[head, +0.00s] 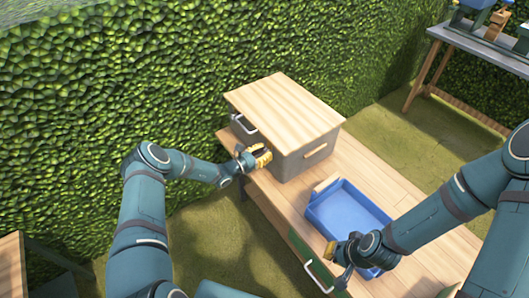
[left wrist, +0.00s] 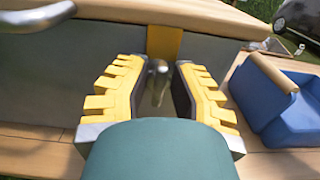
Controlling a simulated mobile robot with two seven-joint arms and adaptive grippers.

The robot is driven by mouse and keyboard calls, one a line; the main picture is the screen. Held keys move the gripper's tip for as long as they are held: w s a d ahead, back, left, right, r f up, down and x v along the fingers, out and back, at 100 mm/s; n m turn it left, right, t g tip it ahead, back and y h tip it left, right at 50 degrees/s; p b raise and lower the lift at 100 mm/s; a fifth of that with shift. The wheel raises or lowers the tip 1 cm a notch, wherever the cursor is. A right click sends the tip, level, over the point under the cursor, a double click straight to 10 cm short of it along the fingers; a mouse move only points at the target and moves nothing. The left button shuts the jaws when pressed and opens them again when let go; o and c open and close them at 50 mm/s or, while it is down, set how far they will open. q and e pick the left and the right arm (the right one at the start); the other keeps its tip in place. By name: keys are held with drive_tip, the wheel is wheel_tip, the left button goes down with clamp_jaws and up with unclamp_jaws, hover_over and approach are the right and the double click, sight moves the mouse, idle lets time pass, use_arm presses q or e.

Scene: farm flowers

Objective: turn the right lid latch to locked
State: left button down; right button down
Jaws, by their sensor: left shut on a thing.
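A grey box with a pale wooden lid (head: 285,105) stands on the wooden table at the hedge. In the left wrist view, the right lid latch (left wrist: 158,78) is a small grey metal piece on the box front, below a yellow strip (left wrist: 164,42). My left gripper (head: 263,156) is at the front of the box, its yellow ribbed fingers on both sides of the latch (left wrist: 157,92), shut on it. The latch is hidden by the gripper in the head view. My right gripper (head: 338,262) is over the front of the table by the blue tray; its finger opening is unclear.
A blue tray (head: 318,214) lies on the table right of the box. A grey metal handle (head: 244,124) is on the box front, left of my left gripper. A drawer handle (head: 318,277) sticks out of the table front. Another table (head: 480,45) stands at the back right.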

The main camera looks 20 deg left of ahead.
use_arm(q)
drive_tip(key=m, duration=0.4)
drive_tip(key=shift+d, duration=0.15)
drive_tip(key=m+p, duration=0.1)
drive_tip(key=m, duration=0.3)
drive_tip(key=shift+s+d+m, duration=0.1)
drive_tip(key=shift+m, duration=0.2)
drive_tip(key=m+p, duration=0.1)
drive_tip(key=m, duration=0.5)
drive_tip(key=m+p, duration=0.1)
drive_tip(key=m, duration=0.1)
drive_tip(key=shift+d+f+m+p, duration=0.1)
drive_tip(key=shift+f+m+p, duration=0.2)
drive_tip(key=shift+m, duration=0.1)
drive_tip(key=c, duration=1)
unclamp_jaws()
drive_tip(key=shift+o, duration=0.2)
